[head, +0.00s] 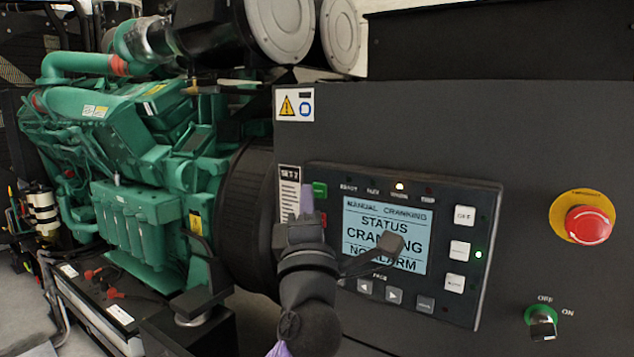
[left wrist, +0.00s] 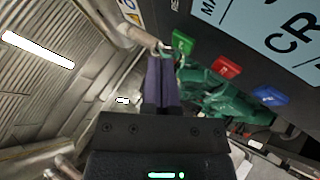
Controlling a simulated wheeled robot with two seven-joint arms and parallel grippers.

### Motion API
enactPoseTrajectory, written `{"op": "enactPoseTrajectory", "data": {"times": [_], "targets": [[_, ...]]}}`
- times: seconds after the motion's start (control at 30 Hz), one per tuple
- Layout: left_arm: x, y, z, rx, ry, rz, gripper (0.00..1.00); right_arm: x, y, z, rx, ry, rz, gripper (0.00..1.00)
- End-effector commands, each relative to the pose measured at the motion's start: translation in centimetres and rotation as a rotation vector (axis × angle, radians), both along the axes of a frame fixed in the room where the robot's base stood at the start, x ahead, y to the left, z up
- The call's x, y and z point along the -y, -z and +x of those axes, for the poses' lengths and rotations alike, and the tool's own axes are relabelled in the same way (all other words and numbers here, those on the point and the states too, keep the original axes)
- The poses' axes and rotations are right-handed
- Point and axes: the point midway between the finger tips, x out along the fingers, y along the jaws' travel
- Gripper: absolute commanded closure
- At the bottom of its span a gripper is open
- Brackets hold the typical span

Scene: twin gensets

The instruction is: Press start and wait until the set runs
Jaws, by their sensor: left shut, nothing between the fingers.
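The control panel (head: 485,215) has a lit screen (head: 372,218) reading "MANUAL CRANKING", "STATUS CRANKING" and "NO ALARM". The green button (head: 320,189) is at its upper left; it also shows in the left wrist view (left wrist: 186,42). My left gripper (head: 307,192) is shut and empty, its purple fingertips beside the green button; I cannot tell if they touch it. In the left wrist view the fingers (left wrist: 162,62) end just below and left of that button. The green engine (head: 140,165) stands behind the panel on the left. My right gripper is not in view.
A red button (left wrist: 226,69) and blue button (left wrist: 270,95) sit beside the green one. A red emergency stop (head: 588,225) and a green OFF/ON switch (head: 542,322) are on the right. A label (head: 289,190) reads "SET 2". A green light glows beside the panel's middle right button.

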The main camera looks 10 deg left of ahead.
Motion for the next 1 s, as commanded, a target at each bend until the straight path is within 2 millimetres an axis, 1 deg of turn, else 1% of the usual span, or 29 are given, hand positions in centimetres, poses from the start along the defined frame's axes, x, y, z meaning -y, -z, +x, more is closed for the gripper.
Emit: {"op": "enactPoseTrajectory", "data": {"times": [0.27, 0.37, 0.5, 0.7, 0.8, 1.0], "targets": [[-0.1, 0.0, -0.2, 0.001, 0.000, 0.000, 1.00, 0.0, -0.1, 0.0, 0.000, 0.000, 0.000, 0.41], [-0.4, -0.2, -1.1, -0.001, -0.001, 0.000, 1.00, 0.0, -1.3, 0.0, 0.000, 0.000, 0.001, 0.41], [-1.1, -0.4, -3.0, -0.001, 0.000, 0.001, 1.00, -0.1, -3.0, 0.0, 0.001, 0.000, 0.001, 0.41], [-1.9, -0.2, -5.3, 0.000, -0.001, 0.002, 1.00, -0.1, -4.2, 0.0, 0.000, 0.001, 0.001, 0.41], [-2.1, -0.1, -5.7, 0.001, -0.001, 0.001, 1.00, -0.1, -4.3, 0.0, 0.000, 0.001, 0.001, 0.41], [-2.1, 0.1, -5.7, 0.001, 0.000, 0.000, 1.00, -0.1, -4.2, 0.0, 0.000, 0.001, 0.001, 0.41]]}}
